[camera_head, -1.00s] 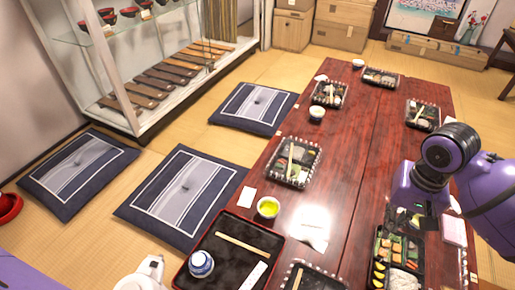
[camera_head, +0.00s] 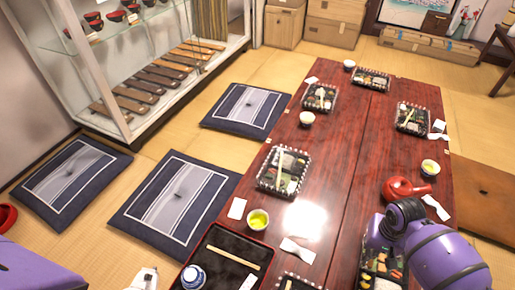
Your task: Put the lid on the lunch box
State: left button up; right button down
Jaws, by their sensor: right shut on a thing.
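The lunch box (camera_head: 373,276), a black box with orange and green food, is at the bottom of the view, partly hidden by my right arm. My right gripper (camera_head: 376,236) is low, over the far part of this box. Its fingertips are mostly hidden behind its purple body. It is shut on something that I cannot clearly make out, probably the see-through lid. Whether that thing touches the box is hidden.
A red teapot (camera_head: 408,190) and a cup of green tea (camera_head: 429,168) stand close beyond my right gripper. Other lunch boxes (camera_head: 284,171) stand on the dark red table (camera_head: 330,191). A black tray (camera_head: 216,240) lies at the front left. Cushions (camera_head: 175,196) lie left of the table.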

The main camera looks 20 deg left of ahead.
jog(key=shift+f+b, duration=1.2)
jog(key=shift+f, duration=1.05)
jog(key=shift+f, duration=0.2)
jog(key=shift+f, duration=0.6)
dwell(0.4)
jog(key=shift+f, duration=0.5)
dwell(1.0)
jog(key=c, duration=1.9)
grip_release()
